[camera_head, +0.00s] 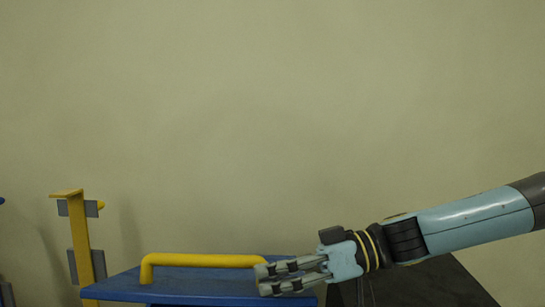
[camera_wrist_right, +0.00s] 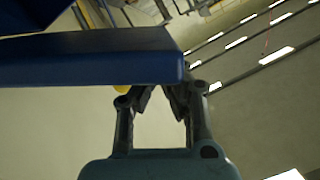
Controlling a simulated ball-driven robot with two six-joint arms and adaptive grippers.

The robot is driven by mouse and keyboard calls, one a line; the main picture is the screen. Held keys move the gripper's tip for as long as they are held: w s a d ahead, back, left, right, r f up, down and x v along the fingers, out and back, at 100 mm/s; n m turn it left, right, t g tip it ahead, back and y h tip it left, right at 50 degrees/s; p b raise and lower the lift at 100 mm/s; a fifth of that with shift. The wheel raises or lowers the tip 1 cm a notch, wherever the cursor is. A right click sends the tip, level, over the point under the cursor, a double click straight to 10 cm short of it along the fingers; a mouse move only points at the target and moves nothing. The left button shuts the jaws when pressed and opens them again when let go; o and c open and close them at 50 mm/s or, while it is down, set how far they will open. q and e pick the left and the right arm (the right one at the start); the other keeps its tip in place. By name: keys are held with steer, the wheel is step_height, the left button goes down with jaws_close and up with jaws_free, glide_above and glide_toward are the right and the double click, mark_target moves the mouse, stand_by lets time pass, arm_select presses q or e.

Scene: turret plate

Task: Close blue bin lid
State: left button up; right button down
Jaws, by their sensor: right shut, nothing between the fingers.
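The blue bin lid (camera_head: 205,285) shows at the bottom of the head view as a flat, roughly level panel. A yellow bar handle (camera_head: 205,260) stands on it. The frames do not show whether the lid is fully closed; the bin below is cut off. My right gripper (camera_head: 263,280) reaches in from the right, its fingertips near the right end of the handle and over the lid's right part. It is shut and empty. In the right wrist view its fingers (camera_wrist_right: 163,95) overlap the edge of a blue panel (camera_wrist_right: 90,58); contact cannot be told. My left gripper is out of view.
A yellow post (camera_head: 83,240) with grey plates stands left of the lid. A dark surface (camera_head: 425,285) lies at the lower right, under my right arm. A plain wall (camera_head: 270,120) fills the background. The space above the lid is clear.

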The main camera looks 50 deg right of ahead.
arm_select(q)
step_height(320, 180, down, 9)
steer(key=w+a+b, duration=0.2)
steer(key=b, duration=0.8)
arm_select(e)
steer(key=s+a+f+n, duration=0.1)
steer(key=f, duration=0.4)
steer(key=s+a+f+n, duration=0.1)
steer(key=a+f, duration=0.1)
steer(key=f, duration=0.3)
steer(key=s+a+f+n+h, duration=0.1)
steer(key=s+f, duration=0.1)
steer(key=f, duration=0.3)
steer(key=shift+a+n+t, duration=0.3)
step_height(320, 180, down, 2)
steer(key=shift+s+a+f+b, duration=0.15)
steer(key=shift+b, duration=0.55)
steer(key=shift+f, duration=0.25)
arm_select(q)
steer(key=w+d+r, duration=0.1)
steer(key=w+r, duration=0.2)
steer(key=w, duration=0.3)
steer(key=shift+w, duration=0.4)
arm_select(e)
steer(key=shift+s+f, duration=0.1)
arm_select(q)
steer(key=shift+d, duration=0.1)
arm_select(e)
steer(key=shift+f, duration=0.1)
